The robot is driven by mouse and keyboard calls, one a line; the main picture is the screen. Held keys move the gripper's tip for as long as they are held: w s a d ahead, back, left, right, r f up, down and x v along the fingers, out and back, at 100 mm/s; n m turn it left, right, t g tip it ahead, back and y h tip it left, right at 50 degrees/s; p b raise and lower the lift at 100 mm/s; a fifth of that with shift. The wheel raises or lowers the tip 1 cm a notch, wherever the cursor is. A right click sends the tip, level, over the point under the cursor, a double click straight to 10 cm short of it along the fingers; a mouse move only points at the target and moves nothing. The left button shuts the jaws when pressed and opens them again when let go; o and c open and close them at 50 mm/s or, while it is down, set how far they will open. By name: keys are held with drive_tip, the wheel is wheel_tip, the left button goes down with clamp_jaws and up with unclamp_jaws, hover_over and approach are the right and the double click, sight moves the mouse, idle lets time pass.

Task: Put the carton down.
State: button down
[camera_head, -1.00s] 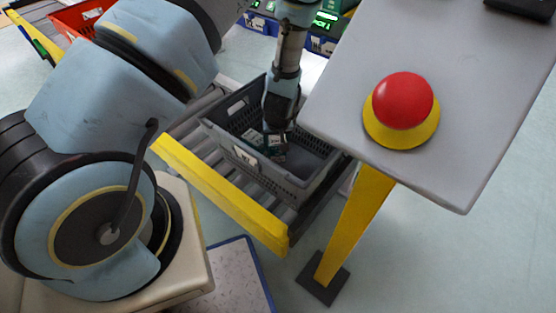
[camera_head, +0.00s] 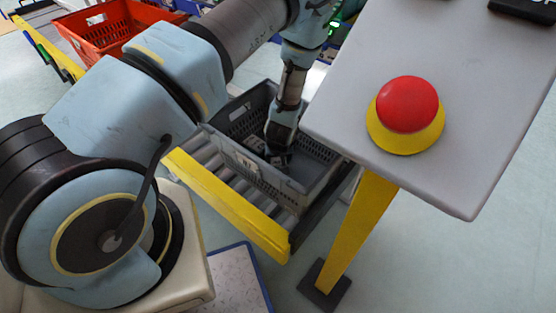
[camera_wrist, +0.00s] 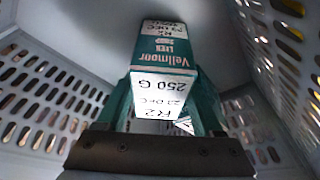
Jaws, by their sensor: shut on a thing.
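The carton (camera_wrist: 163,65) is a teal and white box marked "Vellmoor" and "250 G", seen in the wrist view between the two teal fingers. My gripper (camera_wrist: 165,105) is shut on it. In the head view my gripper (camera_head: 277,160) points down inside a grey tote (camera_head: 322,180), low between its walls. The carton is mostly hidden by the gripper there. The tote's slotted walls (camera_wrist: 65,85) rise on both sides of the carton in the wrist view. I cannot tell whether the carton touches the tote floor.
The tote stands on a roller conveyor with a yellow side rail (camera_head: 225,205). A grey table (camera_head: 455,130) with a red push button (camera_head: 407,104) is close on the right. An orange tote (camera_head: 95,38) stands at the back left.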

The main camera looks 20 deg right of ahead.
drive_tip(key=shift+c, duration=0.2)
unclamp_jaws()
drive_tip(key=shift+f, duration=0.1)
drive_tip(key=shift+r, duration=0.3)
drive_tip(key=p+v, duration=0.1)
drive_tip(key=v, duration=1.1)
drive_tip(key=w+a+r+n+g, duration=0.1)
drive_tip(key=w+a+r, duration=0.1)
drive_tip(key=a+r, duration=0.85)
drive_tip(key=w+a+r+n+g, duration=0.1)
drive_tip(key=w+a+r, duration=0.1)
drive_tip(key=a+r, duration=0.85)
drive_tip(key=s+a+r+y, duration=0.1)
drive_tip(key=s+a+r, duration=0.3)
drive_tip(key=a+r, duration=0.2)
drive_tip(key=shift+s+a, duration=0.4)
drive_tip(key=shift+a, duration=0.35)
